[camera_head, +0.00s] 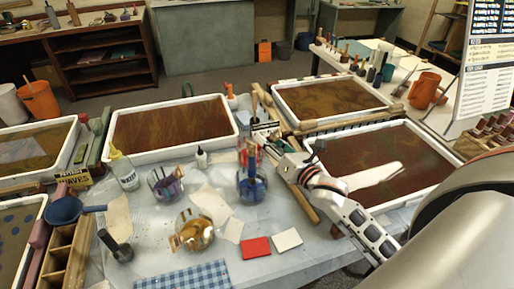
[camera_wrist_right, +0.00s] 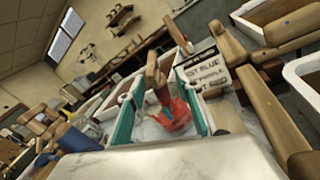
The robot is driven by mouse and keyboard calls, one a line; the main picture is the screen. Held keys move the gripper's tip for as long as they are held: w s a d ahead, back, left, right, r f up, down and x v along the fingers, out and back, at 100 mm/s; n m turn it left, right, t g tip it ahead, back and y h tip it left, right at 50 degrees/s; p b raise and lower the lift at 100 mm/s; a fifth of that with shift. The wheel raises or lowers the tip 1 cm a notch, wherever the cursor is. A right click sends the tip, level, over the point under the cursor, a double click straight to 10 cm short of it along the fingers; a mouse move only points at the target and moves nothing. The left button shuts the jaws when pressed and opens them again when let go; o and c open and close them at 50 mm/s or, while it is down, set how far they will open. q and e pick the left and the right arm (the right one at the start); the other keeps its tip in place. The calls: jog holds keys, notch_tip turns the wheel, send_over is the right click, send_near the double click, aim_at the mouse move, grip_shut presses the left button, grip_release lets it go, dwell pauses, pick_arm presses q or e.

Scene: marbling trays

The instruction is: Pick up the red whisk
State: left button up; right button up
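A red object (camera_head: 248,153), partly hidden, stands among the bowls at the middle of the table in the head view. I take it for the red whisk. In the right wrist view, the red part (camera_wrist_right: 178,115) shows with a brown wooden handle (camera_wrist_right: 156,82) rising above it. My right gripper (camera_head: 267,147) reaches in from the right beside it. Its two teal-lined fingers (camera_wrist_right: 160,115) stand apart, one on each side of the red part; I see no clear contact. My left gripper is not in view.
Glass bowls with purple (camera_head: 166,184), blue (camera_head: 251,185) and orange (camera_head: 194,231) contents stand close by. A squeeze bottle (camera_head: 123,170) is at left. Large trays (camera_head: 236,128) border the back and right. A red card (camera_head: 256,247) lies in front.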

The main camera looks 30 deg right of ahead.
grip_shut()
